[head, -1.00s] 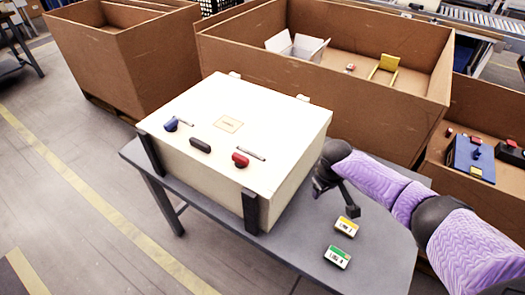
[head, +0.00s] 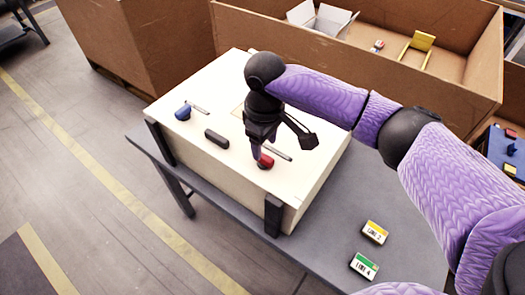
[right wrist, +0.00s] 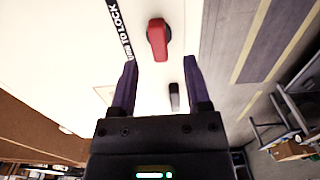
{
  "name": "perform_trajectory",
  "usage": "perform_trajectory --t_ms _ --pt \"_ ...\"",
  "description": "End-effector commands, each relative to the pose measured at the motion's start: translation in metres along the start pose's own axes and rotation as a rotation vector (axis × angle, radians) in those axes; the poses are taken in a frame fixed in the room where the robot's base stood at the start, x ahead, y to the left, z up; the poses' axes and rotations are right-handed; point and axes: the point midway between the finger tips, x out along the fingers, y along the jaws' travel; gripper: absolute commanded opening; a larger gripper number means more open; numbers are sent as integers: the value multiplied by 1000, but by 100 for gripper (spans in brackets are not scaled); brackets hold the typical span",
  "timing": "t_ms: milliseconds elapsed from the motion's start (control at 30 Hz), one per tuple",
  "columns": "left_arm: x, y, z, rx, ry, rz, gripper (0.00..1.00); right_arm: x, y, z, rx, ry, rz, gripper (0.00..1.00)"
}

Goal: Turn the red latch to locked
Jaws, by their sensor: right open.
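The red latch (head: 265,161) sits on the top face of the cream box (head: 317,178), near its front right corner. In the right wrist view the red latch (right wrist: 158,38) lies ahead of the fingertips, roughly between their lines, and apart from them. A black "turn to lock" label (right wrist: 121,30) is beside it. My right gripper (head: 262,148) is over the box with its fingers pointing down at the latch; it partly covers the latch in the head view. In the right wrist view the gripper (right wrist: 160,72) is open and empty. My left gripper is out of view.
A blue latch (head: 183,113) and a dark handle (head: 216,138) are also on the box. The box stands on a grey table (head: 330,225). Two labelled blocks, yellow (head: 374,232) and green (head: 364,266), lie on the table to the right. Cardboard bins (head: 400,85) stand behind.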

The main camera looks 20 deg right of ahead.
Motion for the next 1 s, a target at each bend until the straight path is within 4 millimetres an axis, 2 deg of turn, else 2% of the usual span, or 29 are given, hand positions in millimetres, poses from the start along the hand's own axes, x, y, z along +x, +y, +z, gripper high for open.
perform_trajectory --t_ms 33,200,500,533,567,800,833,1000 --pt "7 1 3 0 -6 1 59 15 0 0 2 -2 -1 62" --pt "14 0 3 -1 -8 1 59 41 0 0 1 0 -1 62" --pt "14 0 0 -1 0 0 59 45 0 0 1 2 0 62" --pt "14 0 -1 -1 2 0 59 45 0 0 1 2 0 60" --pt "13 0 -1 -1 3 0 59 45 0 0 1 2 0 53" --pt "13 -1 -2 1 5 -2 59 45 0 0 1 2 0 2" --pt "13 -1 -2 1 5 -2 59 45 0 0 1 2 0 0" --pt "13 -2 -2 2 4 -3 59 45 0 0 1 2 0 0"
